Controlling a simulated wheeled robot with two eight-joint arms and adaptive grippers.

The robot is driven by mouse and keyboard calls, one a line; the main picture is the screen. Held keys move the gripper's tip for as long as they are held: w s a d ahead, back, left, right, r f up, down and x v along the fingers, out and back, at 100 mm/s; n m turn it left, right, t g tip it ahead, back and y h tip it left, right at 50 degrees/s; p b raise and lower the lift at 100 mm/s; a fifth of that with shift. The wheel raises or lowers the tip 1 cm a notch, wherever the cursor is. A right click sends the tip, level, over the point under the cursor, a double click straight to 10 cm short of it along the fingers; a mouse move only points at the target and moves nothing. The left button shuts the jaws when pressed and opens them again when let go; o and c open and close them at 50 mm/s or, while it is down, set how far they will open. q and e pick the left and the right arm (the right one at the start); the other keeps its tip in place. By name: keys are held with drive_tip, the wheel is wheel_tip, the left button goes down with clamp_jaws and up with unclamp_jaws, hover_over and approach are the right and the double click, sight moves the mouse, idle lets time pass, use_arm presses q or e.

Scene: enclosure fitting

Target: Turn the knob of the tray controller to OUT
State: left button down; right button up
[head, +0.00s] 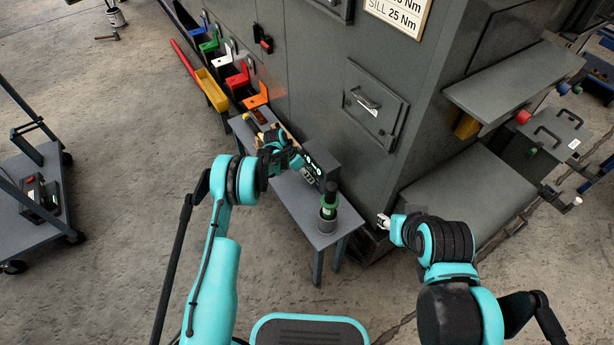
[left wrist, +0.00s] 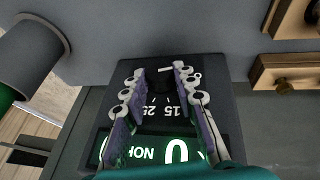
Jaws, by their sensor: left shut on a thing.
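A dark controller box (head: 322,158) with a lit green display stands on the small grey bench. No OUT mark is readable. In the head view my left gripper (head: 297,158) is at the box's near face, largely hidden by its own wrist. My right gripper (head: 384,221) hangs in the air right of the bench, its jaws too small to judge.
A green-banded tool (head: 329,193) stands in a grey cup (head: 327,222) at the bench's near end, close to the box. Coloured brackets (head: 237,75) line the big grey cabinet (head: 300,60) behind. A trolley (head: 35,195) is at left. The floor between is clear.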

idle(0.5)
use_arm(q)
drive_tip(key=c, duration=1.2)
unclamp_jaws()
drive_tip(key=v, duration=1.2)
